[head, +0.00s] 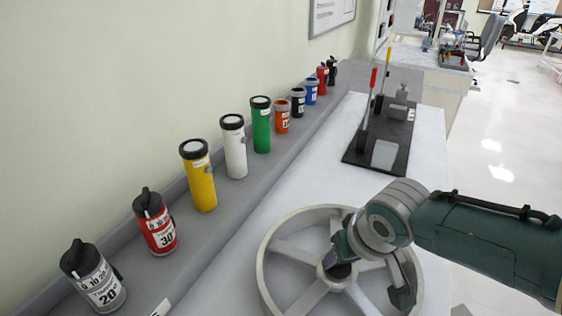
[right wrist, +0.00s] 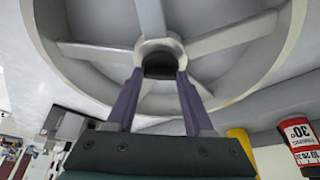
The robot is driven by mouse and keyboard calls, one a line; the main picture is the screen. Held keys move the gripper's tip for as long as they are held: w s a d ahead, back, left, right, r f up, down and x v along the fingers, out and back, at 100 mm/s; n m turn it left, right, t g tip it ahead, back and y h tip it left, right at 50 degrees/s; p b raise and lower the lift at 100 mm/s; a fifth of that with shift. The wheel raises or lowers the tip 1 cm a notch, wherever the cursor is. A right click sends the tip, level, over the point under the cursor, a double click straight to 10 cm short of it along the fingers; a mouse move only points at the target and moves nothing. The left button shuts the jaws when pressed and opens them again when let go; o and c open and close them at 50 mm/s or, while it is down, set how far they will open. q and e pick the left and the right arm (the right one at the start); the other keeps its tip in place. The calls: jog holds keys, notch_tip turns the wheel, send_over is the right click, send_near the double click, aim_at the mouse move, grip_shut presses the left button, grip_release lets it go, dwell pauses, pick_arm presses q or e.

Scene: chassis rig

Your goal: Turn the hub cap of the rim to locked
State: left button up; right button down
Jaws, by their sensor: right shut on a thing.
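The pale grey spoked rim (head: 264,262) lies on the white bench top at the lower middle of the head view. It also fills the upper part of the right wrist view (right wrist: 232,36). My right gripper (head: 338,269) reaches in from the right, with its fingers at the hub in the rim's centre. In the right wrist view its two purple fingers (right wrist: 160,74) stand on either side of the dark hub cap (right wrist: 160,64), shut on it. The cap's marking and turn angle cannot be read. My left gripper is not in view.
A grey ledge along the wall holds several containers, including a grey bottle (head: 94,277), a red bottle (head: 157,225) and a yellow cylinder (head: 201,182). A dark plate with upright levers (head: 382,140) stands behind the rim. White bench top between is clear.

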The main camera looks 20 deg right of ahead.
jog(key=shift+a+m+h, duration=0.2)
jog(key=shift+m+h, duration=0.1)
jog(key=shift+m, duration=0.6)
jog(key=shift+w+m+h, duration=0.15)
jog(key=shift+m+h, duration=0.15)
jog(key=shift+m, duration=0.6)
jog(key=shift+a+m+g+h+b, duration=0.1)
jog(key=shift+m+g+h+b, duration=0.3)
jog(key=shift+m, duration=0.6)
jog(key=shift+m+g+h+b, duration=0.25)
jog(key=shift+m+b, duration=0.2)
jog(key=shift+m, duration=0.55)
jog(key=shift+w, duration=0.1)
jog(key=shift+c, duration=1.4)
grip_release()
